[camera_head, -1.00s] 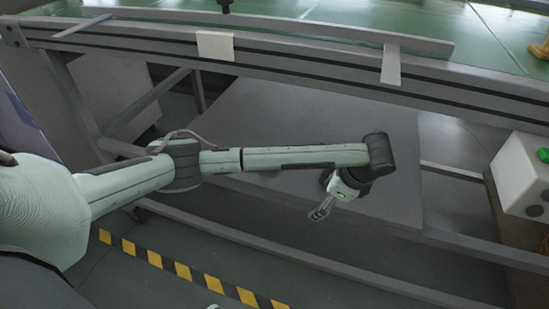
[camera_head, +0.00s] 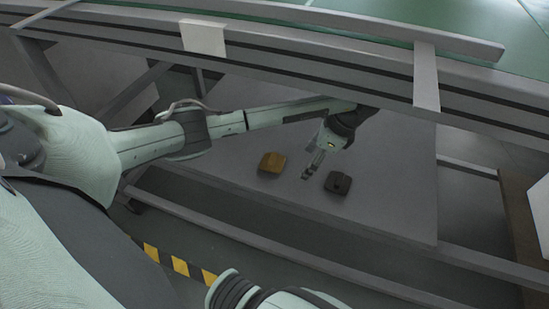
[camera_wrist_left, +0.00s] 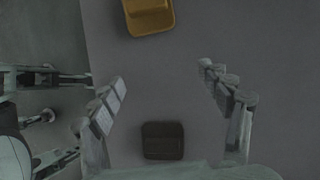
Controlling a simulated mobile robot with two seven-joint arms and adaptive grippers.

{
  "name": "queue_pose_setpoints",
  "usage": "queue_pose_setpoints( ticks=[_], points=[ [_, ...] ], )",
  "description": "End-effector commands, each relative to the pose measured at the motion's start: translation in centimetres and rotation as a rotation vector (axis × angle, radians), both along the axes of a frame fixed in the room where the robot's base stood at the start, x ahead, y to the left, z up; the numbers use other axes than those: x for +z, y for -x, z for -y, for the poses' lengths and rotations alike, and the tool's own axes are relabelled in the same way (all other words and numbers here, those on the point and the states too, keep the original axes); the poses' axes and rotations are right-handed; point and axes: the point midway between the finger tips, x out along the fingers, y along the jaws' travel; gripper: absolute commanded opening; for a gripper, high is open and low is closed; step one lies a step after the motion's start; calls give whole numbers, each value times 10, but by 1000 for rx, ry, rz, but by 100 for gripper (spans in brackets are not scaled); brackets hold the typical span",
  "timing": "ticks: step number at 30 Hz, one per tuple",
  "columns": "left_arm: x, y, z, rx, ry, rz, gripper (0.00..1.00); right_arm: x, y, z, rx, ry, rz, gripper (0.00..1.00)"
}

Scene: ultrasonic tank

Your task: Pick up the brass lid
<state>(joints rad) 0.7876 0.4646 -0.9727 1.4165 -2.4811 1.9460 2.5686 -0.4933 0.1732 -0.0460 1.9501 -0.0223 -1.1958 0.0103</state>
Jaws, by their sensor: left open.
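The brass lid (camera_head: 272,163) is a small yellow-brown block-like piece with rounded edges, lying on the grey lower shelf (camera_head: 400,190) under the bench. In the left wrist view the brass lid (camera_wrist_left: 150,14) is at the top edge, partly cut off, beyond my fingertips. A similar dark lid (camera_head: 338,183) lies to its right; in the left wrist view it (camera_wrist_left: 162,141) shows between the finger bases. My left gripper (camera_head: 314,170) is open and empty, above the shelf between the two pieces. My right gripper is not in view.
The bench's front rail (camera_head: 300,60) runs over my left arm, close above it. A lower frame bar (camera_head: 300,235) crosses in front of the shelf. A whitish box (camera_head: 540,210) stands at the right edge. The shelf right of the dark lid is bare.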

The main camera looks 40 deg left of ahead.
Motion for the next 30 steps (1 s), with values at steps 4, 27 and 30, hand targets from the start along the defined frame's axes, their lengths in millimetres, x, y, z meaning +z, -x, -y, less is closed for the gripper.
queue_pose_setpoints(
  ticks=[4,27,30],
  points=[
    [1,8,-21,1,-2,0,78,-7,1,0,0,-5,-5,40],
    [-11,26,-79,-2,1,0,78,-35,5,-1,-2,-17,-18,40],
    [-11,26,-79,-2,1,0,75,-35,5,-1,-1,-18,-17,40]
  ],
)
